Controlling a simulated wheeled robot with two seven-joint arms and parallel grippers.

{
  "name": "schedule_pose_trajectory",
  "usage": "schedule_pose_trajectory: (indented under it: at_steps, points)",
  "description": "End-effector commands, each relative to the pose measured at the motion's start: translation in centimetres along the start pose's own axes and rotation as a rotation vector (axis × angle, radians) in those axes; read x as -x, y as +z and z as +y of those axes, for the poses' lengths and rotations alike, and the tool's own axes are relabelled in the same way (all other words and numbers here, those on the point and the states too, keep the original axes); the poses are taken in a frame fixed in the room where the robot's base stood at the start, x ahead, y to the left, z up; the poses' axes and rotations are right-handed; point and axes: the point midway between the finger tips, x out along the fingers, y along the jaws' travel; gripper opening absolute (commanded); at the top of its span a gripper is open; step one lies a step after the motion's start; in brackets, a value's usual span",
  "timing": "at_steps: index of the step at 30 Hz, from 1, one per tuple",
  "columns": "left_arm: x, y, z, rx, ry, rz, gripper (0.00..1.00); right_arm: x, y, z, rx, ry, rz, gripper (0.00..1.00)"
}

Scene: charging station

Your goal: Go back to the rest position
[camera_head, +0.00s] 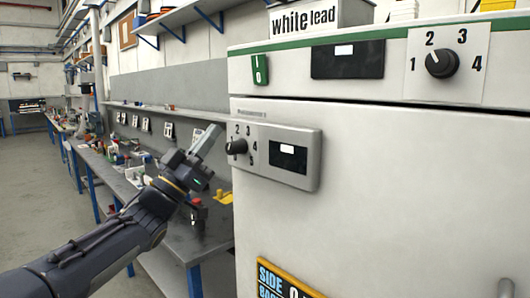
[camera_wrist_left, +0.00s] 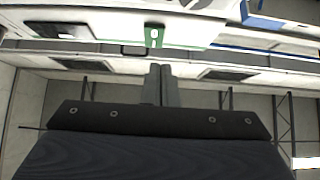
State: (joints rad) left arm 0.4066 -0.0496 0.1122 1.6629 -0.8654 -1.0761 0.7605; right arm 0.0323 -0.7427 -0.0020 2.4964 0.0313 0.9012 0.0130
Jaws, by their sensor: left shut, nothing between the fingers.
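My left arm comes in from the lower left in the head view. Its gripper (camera_head: 212,133) is raised above the workbench, just left of the cabinet's side panel, with its fingers pointing up and to the right. The fingers are together and hold nothing. In the left wrist view the two closed fingers (camera_wrist_left: 161,84) stand side by side, with the cabinet's green stripe and switch (camera_wrist_left: 154,36) beyond them. My right gripper is not in view.
A white cabinet (camera_head: 380,190) with knobs and small displays fills the right side. A long workbench (camera_head: 190,240) with several small items runs along the wall. The floor at far left is clear.

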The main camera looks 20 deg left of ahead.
Motion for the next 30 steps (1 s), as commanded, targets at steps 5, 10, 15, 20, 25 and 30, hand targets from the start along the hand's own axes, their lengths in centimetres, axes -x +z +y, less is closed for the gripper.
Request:
schedule_pose_trajectory:
  at_steps: [5, 10, 15, 20, 25, 30]
  points:
    - [0.0, 0.0, -0.1, -0.002, -0.023, -0.013, 0.00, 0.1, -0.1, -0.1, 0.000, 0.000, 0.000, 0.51]
    - [1.5, 1.1, -1.1, -0.003, -0.232, -0.162, 0.00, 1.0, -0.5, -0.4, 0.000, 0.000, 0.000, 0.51]
    - [8.6, 5.5, -0.6, 0.054, -0.524, -0.526, 0.00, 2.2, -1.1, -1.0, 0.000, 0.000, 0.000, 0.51]
    - [18.5, 10.3, 4.2, 0.176, -0.647, -0.948, 0.00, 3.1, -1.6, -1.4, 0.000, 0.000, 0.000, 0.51]
    - [28.1, 13.1, 11.9, 0.331, -0.607, -1.340, 0.00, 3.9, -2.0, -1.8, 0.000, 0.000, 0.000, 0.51]
    - [34.3, 13.6, 18.4, 0.455, -0.494, -1.597, 0.00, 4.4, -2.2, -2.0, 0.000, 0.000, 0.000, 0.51]
